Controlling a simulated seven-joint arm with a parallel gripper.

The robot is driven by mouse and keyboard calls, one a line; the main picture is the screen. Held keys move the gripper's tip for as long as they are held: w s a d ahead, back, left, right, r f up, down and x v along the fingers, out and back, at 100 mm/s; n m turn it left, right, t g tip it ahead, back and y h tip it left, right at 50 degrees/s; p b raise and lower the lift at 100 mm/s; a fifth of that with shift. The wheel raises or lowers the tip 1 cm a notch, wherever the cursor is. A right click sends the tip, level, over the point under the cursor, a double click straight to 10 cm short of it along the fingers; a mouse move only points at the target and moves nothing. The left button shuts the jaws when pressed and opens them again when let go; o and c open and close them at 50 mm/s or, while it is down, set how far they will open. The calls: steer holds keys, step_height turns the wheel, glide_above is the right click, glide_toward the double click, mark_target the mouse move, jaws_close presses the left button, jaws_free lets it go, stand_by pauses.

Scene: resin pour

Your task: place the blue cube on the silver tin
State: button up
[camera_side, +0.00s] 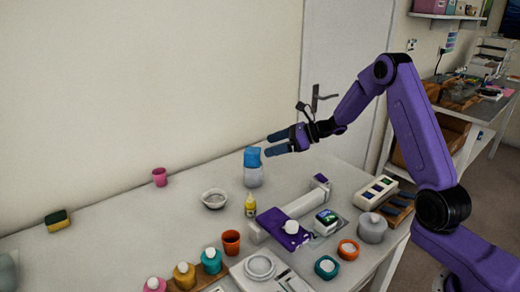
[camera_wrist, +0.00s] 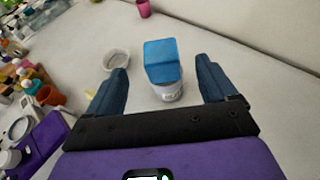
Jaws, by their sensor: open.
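The blue cube (camera_side: 252,158) sits on top of the silver tin (camera_side: 253,178) towards the back of the table. In the wrist view the cube (camera_wrist: 161,62) rests on the pale tin (camera_wrist: 168,93), looking slightly turned on it. My gripper (camera_side: 267,145) is open and empty, just right of the cube and a little higher in the side view. In the wrist view the fingers of my gripper (camera_wrist: 161,68) stand to either side of the cube, with a gap on each side. The tin's far side is hidden.
A shallow white bowl (camera_side: 214,199) and a yellow bottle (camera_side: 251,206) stand close to the tin. A pink cup (camera_side: 160,177) is farther left. An orange cup (camera_side: 231,242), a scale (camera_side: 262,268) and several jars crowd the front. The table left of the bowl is mostly clear.

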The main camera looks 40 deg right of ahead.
steer(key=s+a+r+n+g+h, duration=0.1)
steer(key=s+a+n+g, duration=0.5)
steer(key=s+a+n, duration=0.4)
steer(key=s+a+r+n+g, duration=0.2)
steer(key=s+a+n+g, duration=0.4)
steer(key=s, duration=0.7)
steer(key=s+d+n+t+h, duration=0.1)
steer(key=s+d+n+h, duration=0.3)
steer(key=s+n, duration=0.7)
steer(key=s+d+n+t+h, duration=0.1)
steer(key=s+d+n+h, duration=0.3)
steer(key=s+n, duration=0.7)
steer(key=shift+s+f+n+t, duration=0.2)
steer(key=shift+s+n+t, duration=0.1)
steer(key=shift+n, duration=0.5)
